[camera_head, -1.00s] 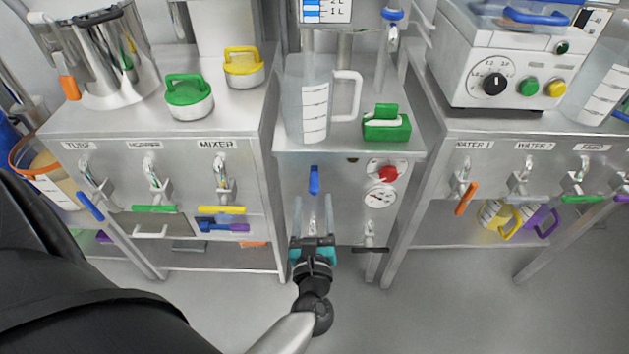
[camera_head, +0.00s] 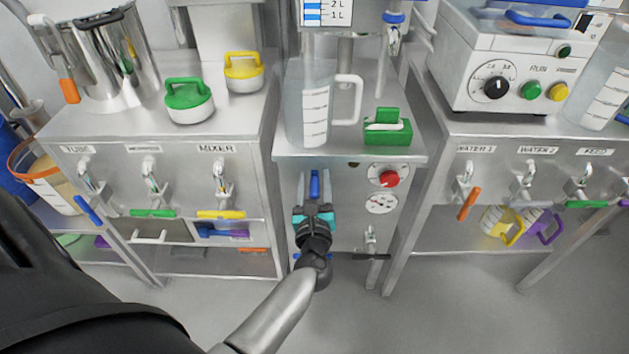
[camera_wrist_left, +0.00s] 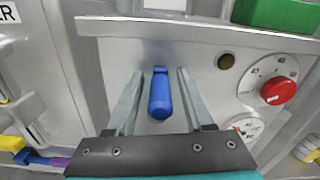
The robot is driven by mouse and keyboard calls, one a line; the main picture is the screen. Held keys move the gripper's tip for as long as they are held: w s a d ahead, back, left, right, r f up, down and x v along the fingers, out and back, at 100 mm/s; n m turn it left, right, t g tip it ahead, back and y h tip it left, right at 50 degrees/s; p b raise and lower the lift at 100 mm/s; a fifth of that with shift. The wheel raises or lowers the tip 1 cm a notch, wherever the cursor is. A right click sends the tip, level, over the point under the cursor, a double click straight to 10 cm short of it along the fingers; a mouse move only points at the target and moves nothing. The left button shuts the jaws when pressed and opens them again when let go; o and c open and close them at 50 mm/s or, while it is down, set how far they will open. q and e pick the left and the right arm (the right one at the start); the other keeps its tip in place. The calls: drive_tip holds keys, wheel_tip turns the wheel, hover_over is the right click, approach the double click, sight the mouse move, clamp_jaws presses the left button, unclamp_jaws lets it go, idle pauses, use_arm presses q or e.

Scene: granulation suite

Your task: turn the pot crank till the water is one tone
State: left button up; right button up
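A steel pot (camera_head: 92,60) with an orange-gripped handle stands at the back of the left bench, with a dark bar across its top. Its contents and water tone cannot be made out. My left gripper (camera_head: 314,188) is at the front panel of the middle cabinet, far to the right of the pot. It is open, its two fingers on either side of a blue handle (camera_head: 315,182). In the left wrist view the blue handle (camera_wrist_left: 160,96) lies between the fingers of the gripper (camera_wrist_left: 161,78), with gaps on both sides. My right gripper is not in view.
A clear jug (camera_head: 308,105) and a green block (camera_head: 387,128) stand on the middle cabinet. A red knob (camera_head: 389,179) and a gauge sit right of the blue handle. Green (camera_head: 188,98) and yellow (camera_head: 243,70) lids lie on the left bench. Labelled taps line both sides.

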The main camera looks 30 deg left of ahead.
use_arm(q)
clamp_jaws()
idle(1.0)
